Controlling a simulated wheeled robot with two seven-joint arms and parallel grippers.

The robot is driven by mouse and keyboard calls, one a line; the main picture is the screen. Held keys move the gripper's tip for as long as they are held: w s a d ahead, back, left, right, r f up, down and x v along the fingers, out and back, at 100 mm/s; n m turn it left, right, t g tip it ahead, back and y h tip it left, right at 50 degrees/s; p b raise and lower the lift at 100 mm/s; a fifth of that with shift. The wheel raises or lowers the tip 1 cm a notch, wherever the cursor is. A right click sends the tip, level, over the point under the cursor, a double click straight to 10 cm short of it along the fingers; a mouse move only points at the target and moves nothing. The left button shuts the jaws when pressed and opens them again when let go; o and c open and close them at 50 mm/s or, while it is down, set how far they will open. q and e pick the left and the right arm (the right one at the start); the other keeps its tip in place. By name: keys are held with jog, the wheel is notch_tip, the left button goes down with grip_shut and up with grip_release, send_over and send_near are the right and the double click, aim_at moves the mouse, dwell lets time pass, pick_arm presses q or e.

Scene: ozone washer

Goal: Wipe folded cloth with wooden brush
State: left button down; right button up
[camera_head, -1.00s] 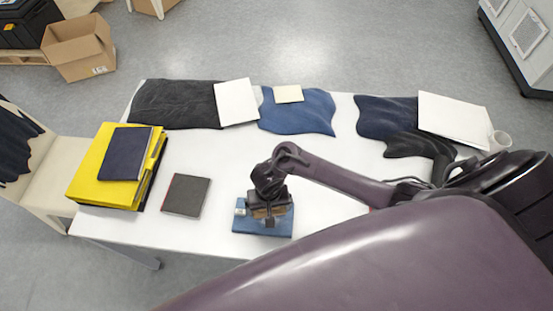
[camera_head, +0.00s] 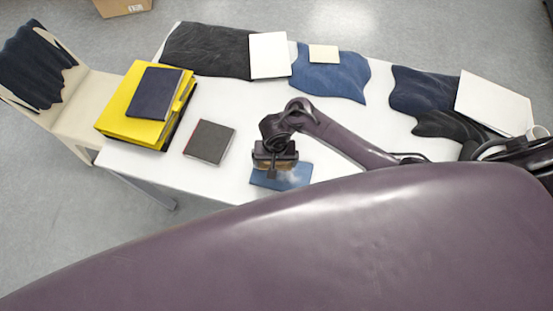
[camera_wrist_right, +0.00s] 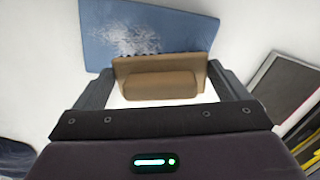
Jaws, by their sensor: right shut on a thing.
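The folded cloth (camera_head: 283,181) is a flat blue rectangle near the table's front edge, with a pale patch on it. In the right wrist view the cloth (camera_wrist_right: 115,28) shows a whitish, speckled patch beside the brush. The wooden brush (camera_wrist_right: 160,76) is a brown block with a rounded handle part. My right gripper (camera_head: 276,160) is shut on the brush, one finger at each end, over the far left part of the cloth in the head view. The gripper hides part of the cloth; whether the bristles touch it I cannot tell. My left gripper is not in view.
A yellow binder stack (camera_head: 130,122) with a dark notebook (camera_head: 156,92) on top stands at the table's left. A dark grey book (camera_head: 209,141) lies between it and the cloth. Dark and blue garments (camera_head: 332,79) and white sheets (camera_head: 269,55) line the far side.

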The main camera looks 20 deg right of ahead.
jog(key=shift+a+r, duration=0.2)
jog(key=shift+r, duration=2.1)
jog(key=shift+d+r, duration=0.15)
jog(key=shift+r, duration=0.6)
jog(key=shift+w+a+r, duration=0.1)
jog(key=shift+a+r, duration=0.1)
jog(key=shift+r, duration=0.2)
jog(key=shift+d+r, duration=0.1)
jog(key=shift+r, duration=0.6)
jog(key=shift+d+r, duration=0.1)
jog(key=shift+r, duration=0.3)
jog(key=shift+f, duration=0.1)
